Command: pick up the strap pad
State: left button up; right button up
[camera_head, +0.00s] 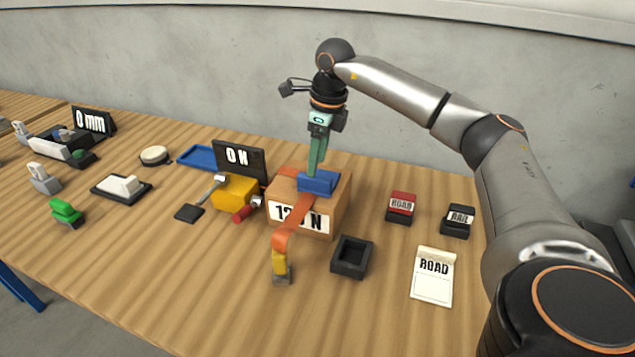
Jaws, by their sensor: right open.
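A blue block (318,183), which looks like the strap pad, sits on top of the brown box (335,206) where the orange strap (299,212) crosses it. The box has a white label that reads like 120 N, partly covered by the strap. My right gripper (314,172) points straight down over the blue block, its teal fingers at or just behind the block's raised part. It is open; I cannot tell if the fingers touch the block. My left gripper is not in view.
A yellow ratchet-like device (236,193) with an ON display (239,157) stands left of the box. A black open tray (351,257) is in front right. Red (401,207) and black (458,220) blocks and a ROAD card (433,277) lie right. The front table area is bare.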

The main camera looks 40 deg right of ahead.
aim_at(316, 177)
notch_tip(316, 177, down, 4)
jog(key=shift+w+a, duration=0.1)
jog(key=shift+w, duration=0.05)
grip_shut()
dwell(0.5)
